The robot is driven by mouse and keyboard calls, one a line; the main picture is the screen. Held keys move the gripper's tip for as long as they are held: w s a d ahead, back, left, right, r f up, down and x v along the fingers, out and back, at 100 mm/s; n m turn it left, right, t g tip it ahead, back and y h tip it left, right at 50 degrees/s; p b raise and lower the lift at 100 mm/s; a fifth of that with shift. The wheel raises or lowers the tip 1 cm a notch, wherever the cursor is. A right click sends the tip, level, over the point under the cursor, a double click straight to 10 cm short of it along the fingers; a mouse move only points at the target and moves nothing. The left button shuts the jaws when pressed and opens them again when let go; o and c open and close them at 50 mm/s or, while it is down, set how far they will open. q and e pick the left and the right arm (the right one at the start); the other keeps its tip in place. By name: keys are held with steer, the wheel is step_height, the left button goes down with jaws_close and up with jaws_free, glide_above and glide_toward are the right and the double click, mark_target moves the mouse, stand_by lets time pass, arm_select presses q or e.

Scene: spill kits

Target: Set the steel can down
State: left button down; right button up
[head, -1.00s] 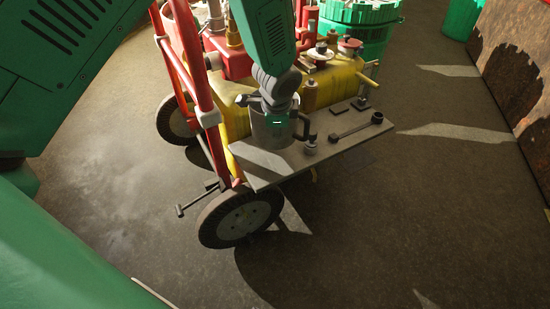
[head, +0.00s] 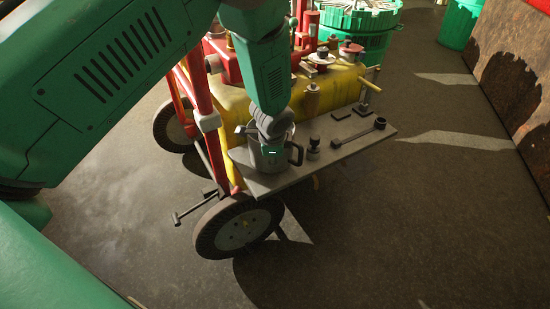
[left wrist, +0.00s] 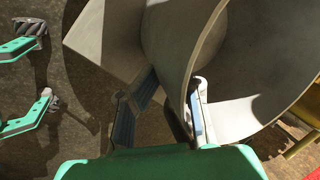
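The steel can (head: 256,157), a grey mug-like can with a dark handle on its right, stands upright at the left part of the grey shelf (head: 265,187) on the cart. My left gripper (head: 270,133) is over it from above, hiding part of its rim. In the left wrist view the can (left wrist: 178,40) fills the upper right. One finger of my left gripper (left wrist: 168,108) is inside the can and the other is outside its wall, with a gap showing beside the outer finger. The can's base contact is hidden.
A small dark-topped fitting (head: 313,150) stands right of the can, with a dark wrench-like tool (head: 358,132) farther right. The yellow tank (head: 340,85) rises behind the shelf. A red frame post (head: 203,110) is close on the left. Floor is clear in front.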

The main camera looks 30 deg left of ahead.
arm_select(q)
steer(key=c, duration=1.7)
jaws_free()
steer(key=shift+a, duration=0.4)
steer(key=shift+d+r, duration=0.1)
steer(key=shift+d, duration=0.5)
steer(key=shift+s+d+r, duration=0.1)
steer(key=shift+d+r, duration=0.1)
steer(key=shift+r, duration=0.1)
steer(key=p+v, duration=0.3)
steer(key=v, duration=0.8)
steer(key=s+f+n+g, duration=0.1)
steer(key=s+f+n, duration=0.3)
steer(key=s, duration=0.6)
steer(key=s+a+f+n+h, duration=0.1)
steer(key=s+f+n, duration=0.3)
steer(key=s, duration=0.7)
steer(key=s+f+n+g, duration=0.1)
steer(key=s+f+n, duration=0.3)
steer(key=s+f, duration=0.4)
steer(key=shift+s+a+g+h, duration=0.15)
steer(key=shift+s, duration=0.5)
steer(key=shift+s+a+g+h, duration=0.15)
steer(key=shift+s, duration=0.5)
arm_select(e)
step_height(320, 180, up, 4)
steer(key=shift+f, duration=0.25)
arm_select(q)
steer(key=shift+r, duration=0.1)
